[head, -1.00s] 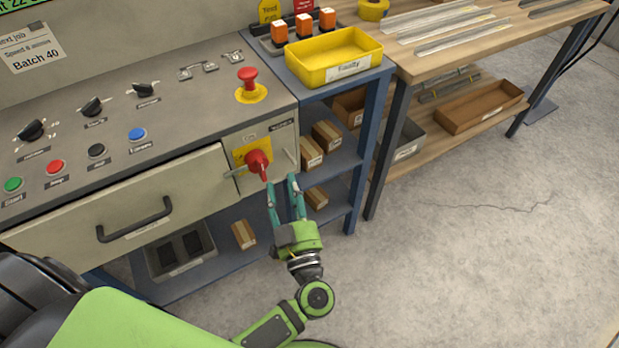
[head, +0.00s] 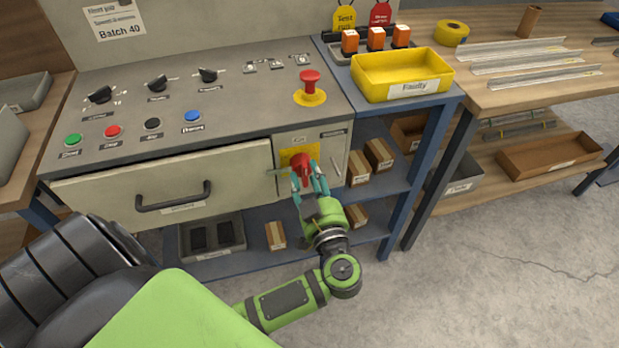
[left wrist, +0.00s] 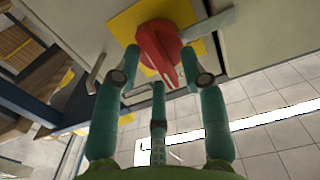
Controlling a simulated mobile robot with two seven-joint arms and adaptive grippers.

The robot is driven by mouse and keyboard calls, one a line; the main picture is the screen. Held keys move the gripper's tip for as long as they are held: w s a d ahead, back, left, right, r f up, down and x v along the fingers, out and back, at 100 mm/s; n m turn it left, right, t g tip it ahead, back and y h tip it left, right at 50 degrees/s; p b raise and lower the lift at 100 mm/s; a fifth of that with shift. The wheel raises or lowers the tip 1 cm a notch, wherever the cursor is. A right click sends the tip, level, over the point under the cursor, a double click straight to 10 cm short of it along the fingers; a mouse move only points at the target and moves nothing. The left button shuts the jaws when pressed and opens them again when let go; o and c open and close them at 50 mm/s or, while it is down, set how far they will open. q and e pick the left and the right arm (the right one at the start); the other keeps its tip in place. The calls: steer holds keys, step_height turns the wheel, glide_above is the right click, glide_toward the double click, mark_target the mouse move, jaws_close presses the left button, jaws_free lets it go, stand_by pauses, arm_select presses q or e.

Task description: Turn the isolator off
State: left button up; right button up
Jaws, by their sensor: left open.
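The isolator is a red rotary handle (head: 301,165) on a yellow plate (head: 313,151), on the front of the machine's cabinet at right. In the left wrist view the red handle (left wrist: 160,45) is just ahead of the fingertips, with the yellow plate behind it. My left gripper (head: 310,186) is open, its teal fingers pointing up at the handle. In the left wrist view the fingers (left wrist: 160,75) stand either side of the handle's lower part; whether they touch it I cannot tell. My right gripper is not in view.
A grey metal tab (left wrist: 212,26) sticks out beside the handle. The drawer with a black handle (head: 173,197) is left of it. A red emergency button (head: 310,82) stands on the panel above. A blue shelf with cardboard boxes (head: 378,154) is to the right.

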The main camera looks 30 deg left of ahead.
arm_select(q)
steer(key=shift+c, duration=1.2)
jaws_close()
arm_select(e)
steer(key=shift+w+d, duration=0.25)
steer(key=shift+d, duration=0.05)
